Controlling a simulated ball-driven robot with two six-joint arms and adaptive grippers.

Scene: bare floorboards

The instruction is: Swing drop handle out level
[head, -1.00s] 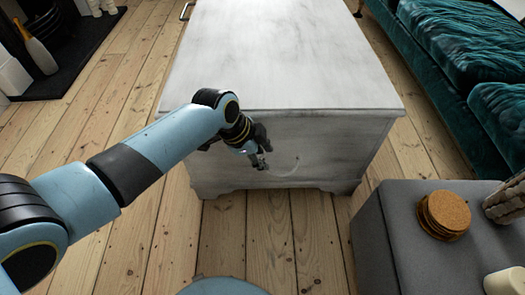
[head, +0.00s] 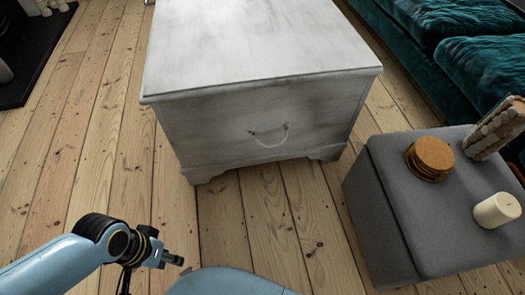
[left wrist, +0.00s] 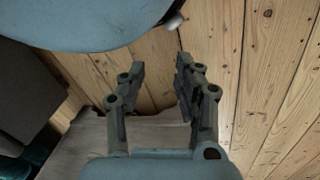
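A whitewashed wooden chest (head: 255,55) stands on the floorboards in the head view. Its drop handle (head: 267,146), a pale curved bail, hangs down in a U against the near end face. My left gripper (head: 175,261) is low at the left in the head view, well apart from the chest and handle. In the left wrist view its two fingers (left wrist: 158,72) are spread with floor showing between them, and nothing is held. Part of the chest (left wrist: 75,145) shows there behind the gripper; the handle cannot be made out. My right gripper is not in view.
A grey ottoman (head: 385,220) stands at the right, with cork coasters (head: 430,155), a candle (head: 497,210) and a stone-like block (head: 495,128) on it. A teal sofa (head: 450,35) is behind it. Bare floor lies in front and left of the chest.

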